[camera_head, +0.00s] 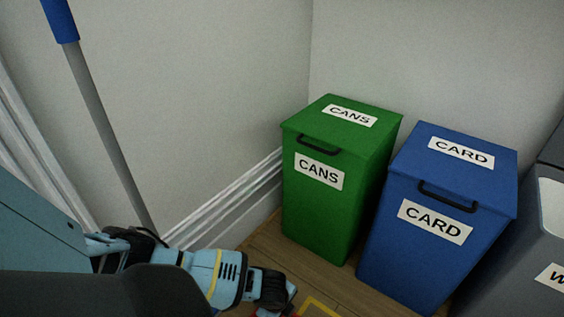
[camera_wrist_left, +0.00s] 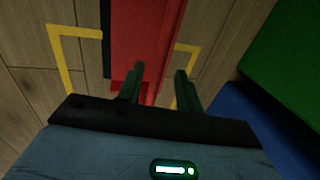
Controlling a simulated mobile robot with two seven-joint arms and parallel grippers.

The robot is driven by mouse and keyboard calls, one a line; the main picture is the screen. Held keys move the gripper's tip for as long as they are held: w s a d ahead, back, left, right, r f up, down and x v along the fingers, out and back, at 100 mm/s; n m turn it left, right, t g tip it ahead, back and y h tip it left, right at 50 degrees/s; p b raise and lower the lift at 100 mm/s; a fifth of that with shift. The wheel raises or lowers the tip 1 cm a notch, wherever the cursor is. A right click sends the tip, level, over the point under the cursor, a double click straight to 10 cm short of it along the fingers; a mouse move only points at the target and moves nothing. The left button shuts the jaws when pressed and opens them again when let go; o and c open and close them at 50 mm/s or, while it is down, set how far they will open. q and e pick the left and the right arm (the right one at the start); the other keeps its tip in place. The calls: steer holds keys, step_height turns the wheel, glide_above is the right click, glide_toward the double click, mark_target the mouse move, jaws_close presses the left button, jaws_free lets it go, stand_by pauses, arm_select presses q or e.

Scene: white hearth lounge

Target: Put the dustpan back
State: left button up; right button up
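A red object, which may be the dustpan (camera_wrist_left: 145,35), is below my left gripper in the left wrist view. It lies inside yellow floor marks; only part of it shows, with a dark strip along its left edge. A small red piece (camera_head: 262,313) shows at the bottom edge of the head view. My left gripper (camera_wrist_left: 160,75) has its two fingers apart, with red visible between and beyond them; I cannot tell whether they touch it. In the head view my left gripper points down at the bottom edge, its fingertips mostly cut off. My right gripper is not in view.
A green CANS bin (camera_head: 325,205) and a blue CARD bin (camera_head: 405,255) stand right of the gripper, a grey bin (camera_head: 515,270) further right. A grey pole with blue grip (camera_head: 100,115) leans at the left. Yellow tape (camera_head: 320,307) marks the wooden floor.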

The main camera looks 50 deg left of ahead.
arm_select(q)
steer(key=p+v, duration=0.3)
steer(key=v, duration=0.5)
steer(key=shift+p, duration=0.35)
stand_by(0.5)
stand_by(0.4)
